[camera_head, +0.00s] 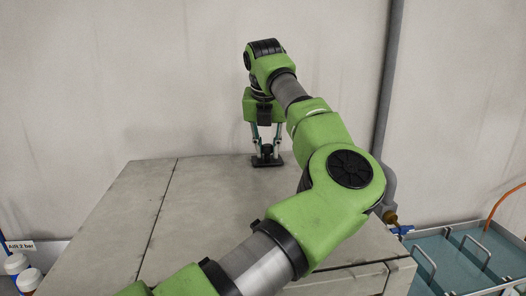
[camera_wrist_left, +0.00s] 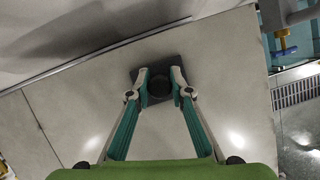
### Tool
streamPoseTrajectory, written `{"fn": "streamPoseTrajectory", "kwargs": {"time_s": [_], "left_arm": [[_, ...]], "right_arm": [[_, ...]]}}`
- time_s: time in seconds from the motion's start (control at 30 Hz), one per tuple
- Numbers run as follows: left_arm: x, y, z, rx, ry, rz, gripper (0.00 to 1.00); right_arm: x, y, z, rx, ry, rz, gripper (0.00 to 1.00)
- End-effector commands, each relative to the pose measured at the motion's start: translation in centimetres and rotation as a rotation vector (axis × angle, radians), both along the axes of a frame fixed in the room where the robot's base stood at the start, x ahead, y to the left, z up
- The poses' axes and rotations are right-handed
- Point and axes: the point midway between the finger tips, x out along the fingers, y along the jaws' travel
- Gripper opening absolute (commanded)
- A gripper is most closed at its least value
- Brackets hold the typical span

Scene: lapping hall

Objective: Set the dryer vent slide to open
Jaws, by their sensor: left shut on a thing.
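The dryer vent slide (camera_head: 267,161) is a dark flat plate with a round knob, on top of the grey cabinet (camera_head: 200,215) near its back edge. It also shows in the left wrist view (camera_wrist_left: 157,72), with the dark round knob (camera_wrist_left: 159,88) in its middle. My left gripper (camera_head: 267,148) points down over the slide, and its two fingers are shut on the knob. It also shows in the left wrist view (camera_wrist_left: 160,90), one fingertip on each side of the knob. Any open or closed marking is too small to see. My right gripper is not in view.
A wall (camera_head: 180,80) stands right behind the cabinet, with a grey pipe (camera_head: 388,90) running up it. Blue-green trays with handles (camera_head: 460,255) lie at the right. White containers (camera_head: 28,279) and a label (camera_head: 20,246) are at the lower left. The cabinet top is otherwise clear.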

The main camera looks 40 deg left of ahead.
Motion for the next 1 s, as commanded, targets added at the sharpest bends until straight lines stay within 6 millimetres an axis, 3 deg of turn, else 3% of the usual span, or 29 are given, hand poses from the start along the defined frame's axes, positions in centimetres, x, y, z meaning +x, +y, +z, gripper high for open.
{"fn": "streamPoseTrajectory", "kwargs": {"time_s": [0.1, 0.13, 0.2, 0.37, 0.73, 1.0], "left_arm": [[0.4, -0.5, 0.2, -0.003, -0.006, -0.013, 0.00], [0.4, -0.5, 0.2, -0.002, -0.005, -0.013, 0.22], [0.3, -0.4, 0.2, -0.001, -0.005, -0.011, 0.37], [0.2, -0.3, 0.1, -0.001, -0.003, -0.009, 0.37], [0.0, -0.3, 0.6, -0.001, -0.003, -0.007, 0.37], [-1.5, -1.4, 5.1, 0.001, -0.005, -0.007, 0.37]], "right_arm": [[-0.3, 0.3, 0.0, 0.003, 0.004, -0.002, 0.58], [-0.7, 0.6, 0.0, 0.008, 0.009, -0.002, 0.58], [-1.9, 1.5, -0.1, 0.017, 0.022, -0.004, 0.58], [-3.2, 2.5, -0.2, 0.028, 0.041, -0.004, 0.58], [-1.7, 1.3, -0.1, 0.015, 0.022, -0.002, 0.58], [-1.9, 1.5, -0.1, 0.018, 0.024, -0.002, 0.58]]}}
